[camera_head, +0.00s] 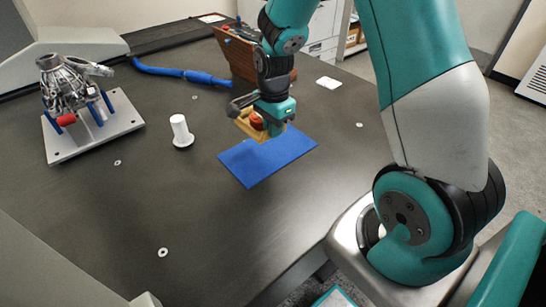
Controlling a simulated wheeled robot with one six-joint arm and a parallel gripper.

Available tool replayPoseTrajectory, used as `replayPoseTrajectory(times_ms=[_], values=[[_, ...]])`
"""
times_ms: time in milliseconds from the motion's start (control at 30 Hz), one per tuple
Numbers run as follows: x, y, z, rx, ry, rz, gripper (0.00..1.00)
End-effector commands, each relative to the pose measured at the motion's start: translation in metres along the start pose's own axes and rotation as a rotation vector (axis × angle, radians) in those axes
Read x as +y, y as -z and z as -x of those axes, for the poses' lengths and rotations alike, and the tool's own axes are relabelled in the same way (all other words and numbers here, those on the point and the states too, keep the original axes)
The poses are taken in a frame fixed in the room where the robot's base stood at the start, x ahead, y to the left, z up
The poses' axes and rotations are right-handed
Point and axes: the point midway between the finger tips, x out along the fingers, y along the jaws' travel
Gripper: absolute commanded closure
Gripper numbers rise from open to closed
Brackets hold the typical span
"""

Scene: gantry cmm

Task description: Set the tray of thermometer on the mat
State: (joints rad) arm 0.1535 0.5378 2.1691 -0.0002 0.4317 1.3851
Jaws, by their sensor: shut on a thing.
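The blue mat (255,168) lies flat on the dark table. My gripper (268,122) is over the far part of the mat, pointing down. It is shut on a small tan tray (246,127), which has an orange-red item (257,121) on it, perhaps the thermometer. The tray is partly hidden behind my gripper. It overlaps the mat's far edge in the picture. I cannot tell whether it touches the mat or hangs just above it.
A white cylinder on a round base (180,131) stands left of the mat. A metal engine part (72,92) sits on a grey plate at far left. A brown wooden box (234,55) and a blue hose (183,72) are behind. The near table is mostly clear.

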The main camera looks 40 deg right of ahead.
Motion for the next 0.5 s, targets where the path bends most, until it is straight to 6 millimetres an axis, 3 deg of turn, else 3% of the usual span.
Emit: replayPoseTrajectory(times_ms=[33,200,500], values=[[0.001,0.0,-0.017,-0.001,-0.006,0.001,1.0],[0.001,0.0,-0.05,-0.001,-0.003,0.001,1.0],[0.001,0.0,-0.077,-0.001,-0.003,0.002,1.0]])
